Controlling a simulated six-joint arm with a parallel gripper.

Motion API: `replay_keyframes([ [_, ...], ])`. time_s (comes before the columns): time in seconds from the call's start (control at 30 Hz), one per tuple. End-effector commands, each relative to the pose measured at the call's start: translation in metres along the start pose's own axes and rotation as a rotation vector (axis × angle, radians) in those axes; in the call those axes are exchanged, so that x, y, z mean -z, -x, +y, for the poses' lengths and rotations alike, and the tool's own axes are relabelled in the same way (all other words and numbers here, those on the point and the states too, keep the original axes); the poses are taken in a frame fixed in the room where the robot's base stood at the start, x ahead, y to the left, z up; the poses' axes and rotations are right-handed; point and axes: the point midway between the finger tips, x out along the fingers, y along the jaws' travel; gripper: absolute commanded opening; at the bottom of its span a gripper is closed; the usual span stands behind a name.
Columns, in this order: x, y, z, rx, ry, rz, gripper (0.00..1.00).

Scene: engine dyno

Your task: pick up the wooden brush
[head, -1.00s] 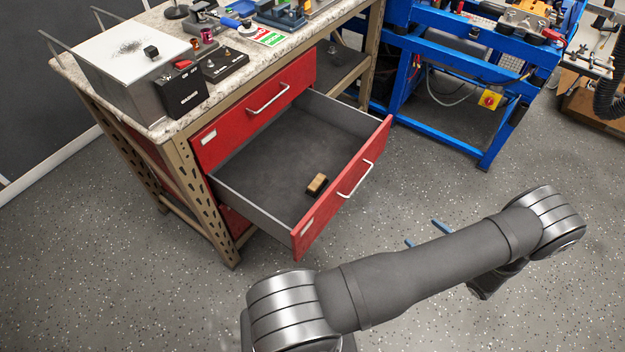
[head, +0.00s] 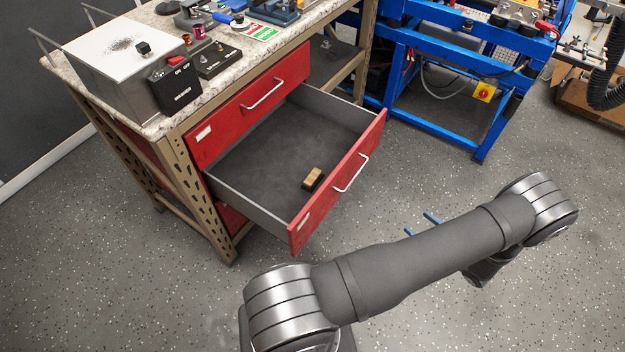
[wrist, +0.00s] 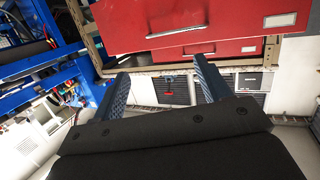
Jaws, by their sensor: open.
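The wooden brush (head: 313,178) is a small block with a tan top and dark lower part. It lies inside the open red drawer (head: 342,187), close to the drawer's front panel. My gripper (head: 421,224) is outside the drawer, to the right of its front and apart from it, mostly hidden behind my arm. In the wrist view my gripper (wrist: 160,82) shows two blue fingers spread apart with nothing between them. The red drawer front with its handle (wrist: 182,30) is ahead of the fingers there. The brush is not visible in the wrist view.
The workbench (head: 222,90) carries a metal box (head: 115,62), a black switch box (head: 175,87) and several tools. A blue frame (head: 440,100) stands at the back right. The floor (head: 130,290) around the drawer is clear.

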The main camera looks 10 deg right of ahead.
Motion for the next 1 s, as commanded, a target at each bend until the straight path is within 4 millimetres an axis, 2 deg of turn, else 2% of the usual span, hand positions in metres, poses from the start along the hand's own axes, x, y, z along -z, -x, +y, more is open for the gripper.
replay_keyframes([
  [0.17, 0.021, -0.053, 0.032, 0.008, 0.265, -0.088, 0.70],
  [0.3, 0.050, -0.118, 0.062, 0.022, 0.589, -0.183, 0.70],
  [0.4, 0.074, -0.167, 0.076, 0.039, 0.818, -0.245, 0.70],
  [0.57, 0.118, -0.246, 0.087, 0.078, 1.176, -0.331, 0.70],
  [0.67, 0.148, -0.293, 0.085, 0.108, 1.384, -0.376, 0.70],
  [0.8, 0.184, -0.352, 0.068, 0.164, 1.628, -0.435, 0.70],
  [0.9, 0.192, -0.388, 0.038, 0.248, 1.740, -0.505, 0.70],
  [1.0, 0.180, -0.409, -0.007, 0.387, 1.788, -0.613, 0.70],
])
